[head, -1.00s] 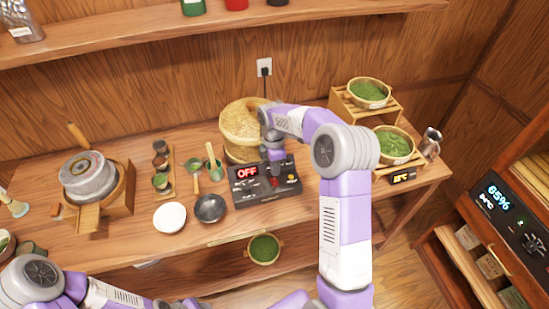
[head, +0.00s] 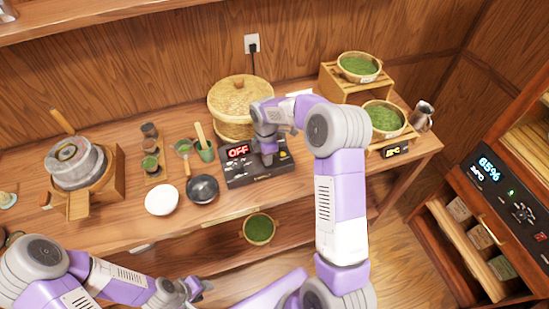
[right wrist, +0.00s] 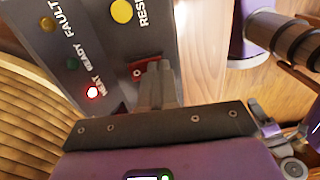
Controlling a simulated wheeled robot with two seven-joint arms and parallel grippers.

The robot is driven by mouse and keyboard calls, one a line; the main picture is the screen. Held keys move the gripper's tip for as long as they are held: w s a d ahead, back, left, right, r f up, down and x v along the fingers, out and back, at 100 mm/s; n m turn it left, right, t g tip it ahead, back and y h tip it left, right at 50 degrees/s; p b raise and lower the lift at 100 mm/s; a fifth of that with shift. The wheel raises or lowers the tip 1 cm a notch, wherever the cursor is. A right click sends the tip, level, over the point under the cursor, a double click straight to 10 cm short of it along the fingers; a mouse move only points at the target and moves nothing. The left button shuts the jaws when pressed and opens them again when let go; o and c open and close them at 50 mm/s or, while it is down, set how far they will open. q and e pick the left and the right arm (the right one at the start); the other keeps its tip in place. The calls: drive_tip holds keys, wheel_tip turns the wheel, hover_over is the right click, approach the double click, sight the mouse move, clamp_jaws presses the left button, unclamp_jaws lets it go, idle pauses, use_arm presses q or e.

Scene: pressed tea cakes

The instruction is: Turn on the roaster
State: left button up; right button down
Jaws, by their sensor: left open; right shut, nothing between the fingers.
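The roaster's black control panel (head: 240,176) sits on the table, its red display (head: 238,151) reading OFF. A round woven bamboo drum (head: 238,98) stands behind it. My right gripper (head: 268,158) is over the panel, shut and empty. In the right wrist view, its closed fingertips (right wrist: 155,72) are at a red part (right wrist: 140,70) of the panel, partly covering it; contact is unclear. A light by the HEAT label (right wrist: 92,91) glows; the green READY and FAULT lamps look dark. A yellow RESET button (right wrist: 121,11) shows. My left gripper (head: 190,288) is open at the bottom, away from the panel.
A white bowl (head: 162,200) and black bowl (head: 203,189) stand left of the panel, with a stone mill (head: 78,163) further left. Baskets of green leaves (head: 383,118) are on the right. A cabinet (head: 497,190) stands at far right.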

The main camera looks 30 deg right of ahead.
drive_tip(key=shift+f, duration=0.1)
drive_tip(key=shift+w+d, duration=0.1)
drive_tip(key=shift+w+p, duration=0.1)
drive_tip(key=shift+p, duration=0.25)
drive_tip(key=shift+w+d+r+p, duration=0.15)
drive_tip(key=shift+w+r+p, duration=0.15)
drive_tip(key=shift+w, duration=0.3)
drive_tip(key=shift+r, duration=0.3)
drive_tip(key=r+p, duration=0.3)
drive_tip(key=r, duration=0.1)
drive_tip(key=shift+s, duration=0.25)
wheel_tip(320, 180, up, 9)
drive_tip(key=s, duration=0.1)
drive_tip(key=shift+s+a+r+p, duration=0.15)
drive_tip(key=shift+a+p, duration=0.1)
drive_tip(key=shift+p, duration=0.05)
